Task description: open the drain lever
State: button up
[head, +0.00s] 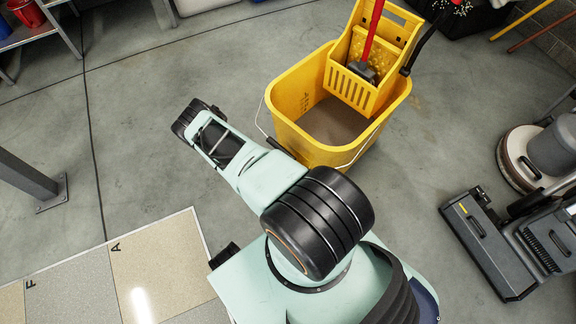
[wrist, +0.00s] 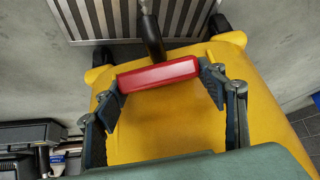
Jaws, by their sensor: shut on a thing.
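The drain lever shows in the wrist view as a red bar grip (wrist: 158,74) on a dark stem (wrist: 152,38), low on the yellow bucket (wrist: 165,130). My gripper (wrist: 161,84) is shut on the red grip, one finger at each end of it. In the head view the yellow mop bucket (head: 290,118) stands upright on the floor beyond my arm, with greyish contents inside. The lever and my gripper are hidden in the head view.
A slatted metal grate (wrist: 130,18) lies by the bucket's lever side, near its dark casters. A wringer (head: 362,85) with a red-handled tool sits on the bucket. A floor machine (head: 500,245) stands at right, a grey post (head: 25,178) at left. Bare floor lies between.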

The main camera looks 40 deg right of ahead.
dwell(0.3)
jog(key=o, duration=1.2)
jog(key=shift+c, duration=0.2)
jog(key=shift+r, duration=0.1)
jog(key=w+v, duration=0.1)
jog(key=v, duration=1)
jog(key=shift+s+a+r, duration=0.2)
jog(key=shift+s+r, duration=0.2)
jog(key=shift+s, duration=0.05)
jog(key=shift+f, duration=0.1)
